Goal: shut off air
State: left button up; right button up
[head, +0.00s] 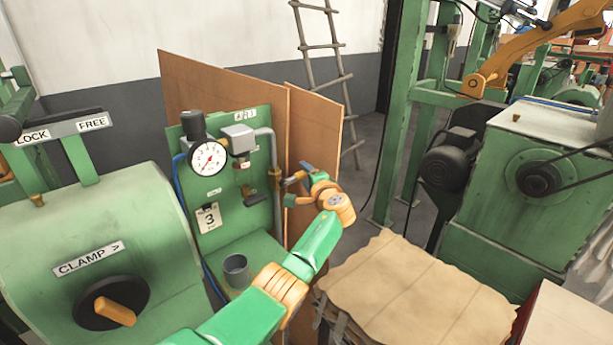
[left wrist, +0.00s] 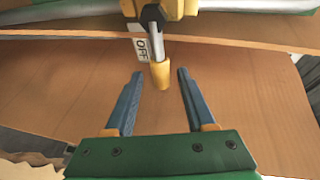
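The green air panel (head: 222,200) stands at the centre left in the head view, with a pressure gauge (head: 208,158) and a grey pipe (head: 275,190) running down its right side. An OFF label (left wrist: 141,50) is just left of the lever. My left gripper (head: 298,184) is beside the pipe; its blue fingers (left wrist: 160,76) are open, one on each side of the yellow lever end, with gaps on both sides. My right gripper is not in view.
A brown board (head: 225,92) stands behind the panel. A grey cup (head: 236,268) sits on the green ledge below the gauge. The clamp machine (head: 100,220) is at left. A paper-covered surface (head: 405,295) is at lower right, with a green motor machine (head: 525,165) beyond it.

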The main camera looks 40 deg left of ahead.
pick_arm(q)
jog(key=shift+d, duration=0.1)
jog(key=v, duration=0.7)
dwell(0.4)
